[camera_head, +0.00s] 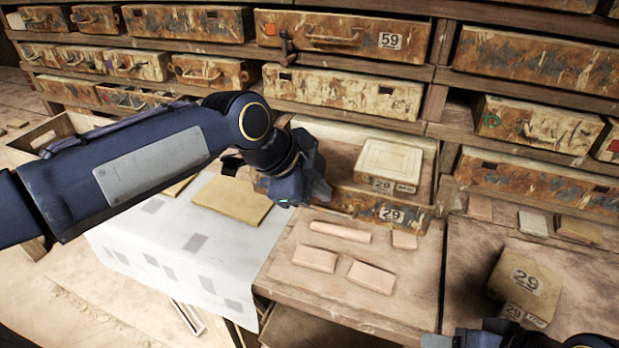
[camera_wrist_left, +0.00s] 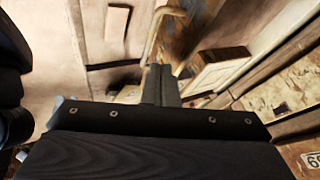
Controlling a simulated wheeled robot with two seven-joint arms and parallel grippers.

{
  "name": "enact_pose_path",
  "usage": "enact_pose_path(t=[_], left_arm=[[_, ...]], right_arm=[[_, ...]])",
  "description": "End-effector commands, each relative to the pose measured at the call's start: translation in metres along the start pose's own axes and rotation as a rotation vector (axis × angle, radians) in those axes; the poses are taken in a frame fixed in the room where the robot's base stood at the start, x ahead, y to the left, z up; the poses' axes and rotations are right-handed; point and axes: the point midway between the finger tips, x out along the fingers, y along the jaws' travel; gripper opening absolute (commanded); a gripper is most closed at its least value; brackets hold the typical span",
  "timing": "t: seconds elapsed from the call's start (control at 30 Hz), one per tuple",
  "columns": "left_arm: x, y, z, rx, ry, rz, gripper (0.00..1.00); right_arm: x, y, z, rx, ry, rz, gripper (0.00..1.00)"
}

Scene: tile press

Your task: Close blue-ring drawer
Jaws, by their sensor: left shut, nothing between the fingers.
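A rusty drawer (camera_head: 352,209) labelled 29 is pulled out above the workbench, with a pale box (camera_head: 389,166) labelled 29 in it. I see no blue ring on its front, whose left part is hidden behind my left gripper. My left gripper (camera_head: 314,192) is at the left part of this drawer front. In the left wrist view its fingers (camera_wrist_left: 162,85) are shut and empty, close to the drawer's bent handle (camera_wrist_left: 160,22); I cannot tell whether they touch. Dark parts of my right arm or gripper (camera_head: 487,338) show at the bottom right edge; its fingers cannot be made out.
Several pink tiles (camera_head: 340,231) lie on the bench in front of the drawer. A white patterned sheet (camera_head: 165,235) with a tan slab (camera_head: 232,198) lies to the left. A tan block (camera_head: 526,281) labelled 29 stands on the right.

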Motion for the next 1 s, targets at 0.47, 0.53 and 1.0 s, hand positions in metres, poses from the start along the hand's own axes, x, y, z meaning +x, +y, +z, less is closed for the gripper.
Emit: enact_pose_path(t=[0.47,0.53,1.0], left_arm=[[0.048,0.0,0.0,-0.001,0.0,0.0,0.0],[0.048,0.0,0.0,-0.001,0.0,-0.001,0.0],[0.056,-0.018,-0.001,-0.003,0.001,-0.002,0.0]], right_arm=[[-0.002,-0.001,-0.001,0.0,0.0,0.0,0.58],[-0.002,-0.001,-0.001,0.0,0.0,0.0,0.58],[-0.008,-0.004,-0.004,0.0,0.0,0.0,0.58]])
